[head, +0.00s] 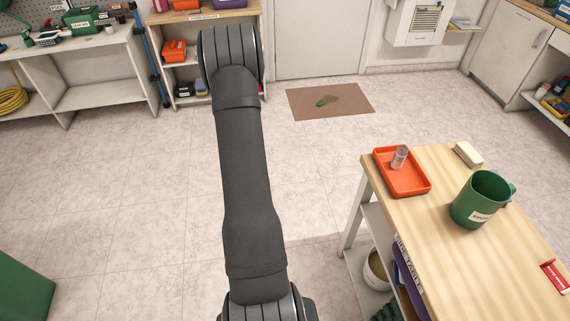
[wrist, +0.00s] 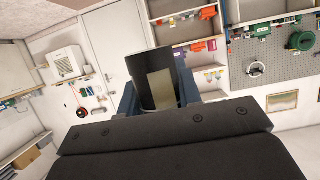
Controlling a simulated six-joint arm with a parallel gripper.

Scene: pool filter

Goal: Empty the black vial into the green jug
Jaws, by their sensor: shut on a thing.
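The green jug (head: 470,205) stands upright on the wooden table at the right of the head view, with a white label and its handle to the right. My gripper (wrist: 158,88) shows in the wrist view, its two dark blue fingers shut on either side of the black vial (wrist: 150,62). The vial has a pale label, and its lower part is hidden behind the gripper body. I cannot tell its contents. In the head view my arm rises through the middle, and neither gripper nor vial shows there. The jug does not show in the wrist view.
On the table (head: 440,262), an orange tray (head: 416,188) holds a small clear vial (head: 399,157). A white block (head: 468,154) lies behind the jug, and a red packet (head: 555,277) lies at the right. Bare tabletop lies in front of the jug. A brown mat (head: 350,101) lies by the door.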

